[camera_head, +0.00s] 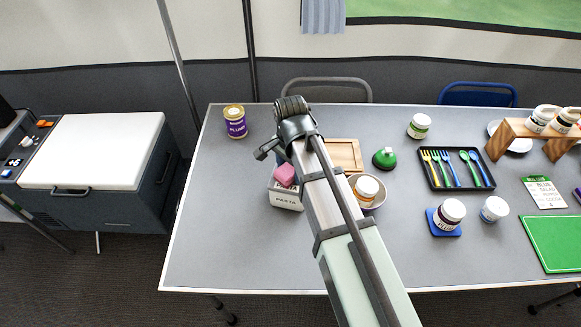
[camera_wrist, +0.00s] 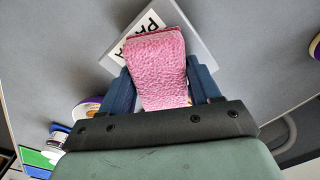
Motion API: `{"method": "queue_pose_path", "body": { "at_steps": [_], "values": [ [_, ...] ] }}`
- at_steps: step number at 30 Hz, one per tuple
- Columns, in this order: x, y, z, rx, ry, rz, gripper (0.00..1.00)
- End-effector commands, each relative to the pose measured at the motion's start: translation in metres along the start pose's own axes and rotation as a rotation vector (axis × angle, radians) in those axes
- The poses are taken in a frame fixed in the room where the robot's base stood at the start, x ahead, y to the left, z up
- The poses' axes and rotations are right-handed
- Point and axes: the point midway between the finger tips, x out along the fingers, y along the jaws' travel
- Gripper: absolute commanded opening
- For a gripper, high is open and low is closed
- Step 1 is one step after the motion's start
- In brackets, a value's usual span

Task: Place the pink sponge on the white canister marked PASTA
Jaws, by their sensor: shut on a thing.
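The pink sponge (camera_wrist: 158,68) is held between the two blue fingers of my gripper (camera_wrist: 160,80) in the wrist view. In the head view the sponge (camera_head: 285,174) shows just left of my arm, over the back of the white canister marked PASTA (camera_head: 287,201). The canister's lettered face (camera_wrist: 146,23) shows past the sponge in the wrist view, and the sponge covers part of it. I cannot tell whether the sponge touches the canister's top.
A purple-labelled can (camera_head: 235,122) stands at the table's back left. A wooden board (camera_head: 344,154) and a jar in a bowl (camera_head: 367,188) are right of the canister, close to my arm. A black cutlery tray (camera_head: 456,186) lies further right. The table's left front is clear.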

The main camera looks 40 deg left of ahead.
Motion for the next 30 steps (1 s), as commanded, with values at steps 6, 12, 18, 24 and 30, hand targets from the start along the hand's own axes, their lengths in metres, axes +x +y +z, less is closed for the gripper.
{"method": "queue_pose_path", "body": {
  "at_steps": [6,12,18,24,30],
  "values": [
    [0.003,0.000,0.000,0.000,0.000,0.000,0.69],
    [0.003,0.000,0.000,0.000,0.000,0.000,0.88],
    [0.003,0.000,0.000,0.000,0.000,0.000,0.88],
    [-0.005,0.000,0.000,0.000,0.000,0.000,0.88],
    [-0.030,-0.001,0.000,0.000,0.001,-0.001,0.88]
  ]
}}
